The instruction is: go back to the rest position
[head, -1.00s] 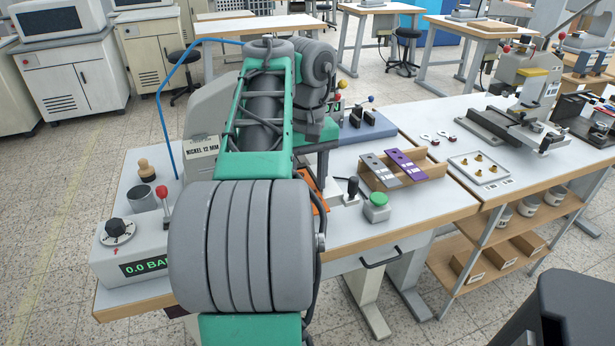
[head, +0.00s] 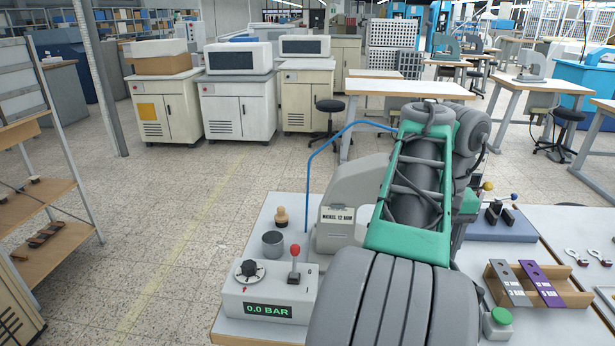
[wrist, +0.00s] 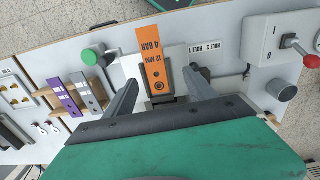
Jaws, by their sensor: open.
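My gripper (wrist: 160,85) shows in the wrist view with its two dark fingers spread wide and nothing between their tips. An orange plate (wrist: 153,48) marked "12 MM 4 BAR" shows ahead, between the fingers in the picture. It looks to be on the machine at the bench, apart from the fingers. In the head view my green and grey arm covers the gripper and the orange plate. The machine (head: 352,190) with the "NICKEL 12 MM" label is partly hidden behind the arm.
The control box (head: 266,297) reads 0.0 BAR and has a red lever (head: 295,255). A grey cup (head: 273,243) and a wooden-handled stamp (head: 282,216) stand behind it. A green button (head: 501,316) and a wooden tray (head: 577,296) with grey and purple strips lie right. The floor to the left is clear.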

